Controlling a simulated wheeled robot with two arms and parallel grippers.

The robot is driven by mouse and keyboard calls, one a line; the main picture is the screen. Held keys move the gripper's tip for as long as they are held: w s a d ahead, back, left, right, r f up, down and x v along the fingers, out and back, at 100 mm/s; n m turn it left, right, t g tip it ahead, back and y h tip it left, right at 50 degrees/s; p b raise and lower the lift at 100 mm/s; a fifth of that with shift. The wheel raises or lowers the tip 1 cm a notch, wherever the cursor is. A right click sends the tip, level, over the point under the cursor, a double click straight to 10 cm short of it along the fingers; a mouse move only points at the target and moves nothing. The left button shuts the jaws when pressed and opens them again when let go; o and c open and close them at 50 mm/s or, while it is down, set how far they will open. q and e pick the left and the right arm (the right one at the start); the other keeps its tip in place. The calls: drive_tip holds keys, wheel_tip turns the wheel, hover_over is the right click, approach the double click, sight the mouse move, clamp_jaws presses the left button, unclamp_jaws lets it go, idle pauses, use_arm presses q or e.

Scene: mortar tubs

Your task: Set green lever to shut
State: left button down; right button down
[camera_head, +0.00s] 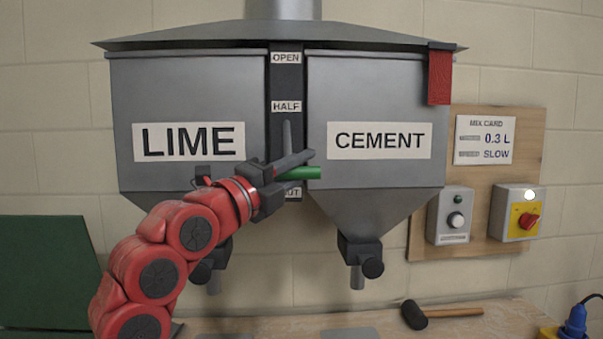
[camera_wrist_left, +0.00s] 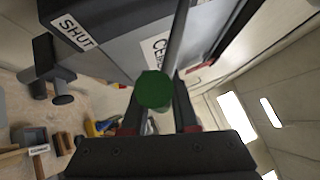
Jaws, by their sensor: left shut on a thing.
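The green lever (camera_head: 308,173) sticks out from the dark scale strip (camera_head: 285,75) between the LIME and CEMENT hoppers. It is below the HALF label (camera_head: 286,106) and just above the partly hidden SHUT label (camera_head: 292,193). My left gripper (camera_head: 294,170) is shut on its green handle, with the fingers hiding part of it. In the left wrist view the round green handle end (camera_wrist_left: 154,89) sits between the two fingers, and the SHUT label (camera_wrist_left: 76,31) is at upper left. My right gripper is not in view.
The LIME hopper (camera_head: 188,95) and CEMENT hopper (camera_head: 375,95) flank the strip. A red tab (camera_head: 440,77) hangs at the right. A wooden board (camera_head: 520,150) carries a card and switch boxes. A mallet (camera_head: 430,315) lies on the bench below.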

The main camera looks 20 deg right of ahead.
use_arm(q)
drive_tip(key=shift+w+f, duration=0.1)
idle(0.3)
drive_tip(key=c, duration=0.7)
unclamp_jaws()
drive_tip(key=shift+w, duration=0.15)
drive_tip(key=b+v, duration=0.1)
drive_tip(key=v, duration=1.6)
drive_tip(key=shift+s+a, duration=0.2)
drive_tip(key=shift+s, duration=0.05)
